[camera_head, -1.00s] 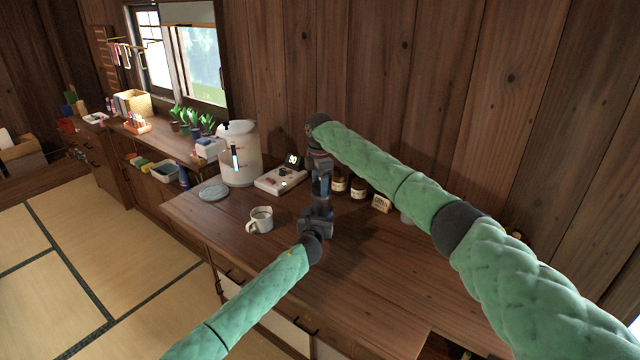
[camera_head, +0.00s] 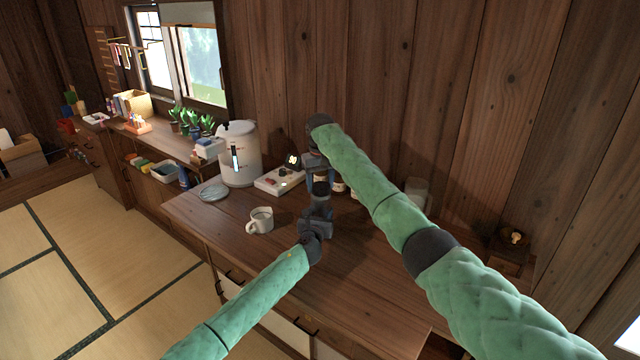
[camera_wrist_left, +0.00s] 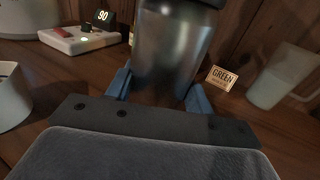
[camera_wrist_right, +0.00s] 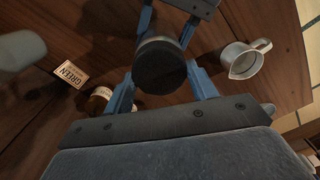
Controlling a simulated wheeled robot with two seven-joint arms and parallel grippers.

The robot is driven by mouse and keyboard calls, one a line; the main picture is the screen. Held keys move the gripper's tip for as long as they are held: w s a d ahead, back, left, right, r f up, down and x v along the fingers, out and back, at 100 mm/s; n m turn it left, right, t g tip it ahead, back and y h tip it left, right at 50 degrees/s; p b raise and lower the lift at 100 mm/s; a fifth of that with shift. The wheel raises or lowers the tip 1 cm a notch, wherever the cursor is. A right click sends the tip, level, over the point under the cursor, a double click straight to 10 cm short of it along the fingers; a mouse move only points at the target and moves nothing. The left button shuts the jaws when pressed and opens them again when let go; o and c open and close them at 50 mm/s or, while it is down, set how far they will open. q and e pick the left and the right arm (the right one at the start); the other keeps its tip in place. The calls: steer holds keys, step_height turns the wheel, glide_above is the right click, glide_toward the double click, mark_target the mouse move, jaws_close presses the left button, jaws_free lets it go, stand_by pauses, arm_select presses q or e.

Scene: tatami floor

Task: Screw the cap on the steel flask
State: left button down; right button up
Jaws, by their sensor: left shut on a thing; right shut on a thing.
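The steel flask (camera_wrist_left: 172,50) stands upright between the blue fingers of my left gripper (camera_wrist_left: 158,90), which is shut on its body. In the head view my left gripper (camera_head: 317,222) is over the wooden counter. The dark cap (camera_wrist_right: 160,68) is between the fingers of my right gripper (camera_wrist_right: 163,82), which is shut on it. The cap sits over the flask's top and hides the mouth; I cannot tell how far the thread is engaged. It also shows in the head view (camera_head: 321,188), above my left gripper.
A white mug (camera_head: 260,220) stands left of the flask. Behind are a device with a "90" display (camera_head: 279,180) and a large white container (camera_head: 239,154). A "GREEN" card (camera_wrist_left: 221,78) and a translucent mug (camera_wrist_left: 281,77) are to the right. The counter's front right is clear.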

steer(key=m, duration=0.4)
steer(key=shift+w+r+m, duration=0.1)
steer(key=shift+m, duration=0.3)
steer(key=m, duration=0.4)
steer(key=shift+d+m, duration=0.15)
steer(key=shift+m, duration=0.15)
steer(key=shift+o, duration=0.2)
steer(key=m, duration=0.3)
steer(key=shift+d, duration=0.1)
steer(key=m, duration=0.4)
steer(key=shift+m, duration=0.4)
steer(key=shift+c, duration=0.2)
steer(key=shift+o, duration=0.2)
steer(key=m, duration=0.4)
steer(key=shift+s+d+m, duration=0.1)
steer(key=shift+s+m, duration=0.1)
steer(key=shift+m, duration=0.2)
steer(key=m, duration=0.3)
steer(key=shift+s, duration=0.1)
steer(key=m, duration=0.5)
steer(key=shift+s, duration=0.1)
steer(key=shift+c, duration=0.2)
steer(key=m, duration=0.3)
steer(key=o, duration=1)
steer(key=shift+s, duration=0.1)
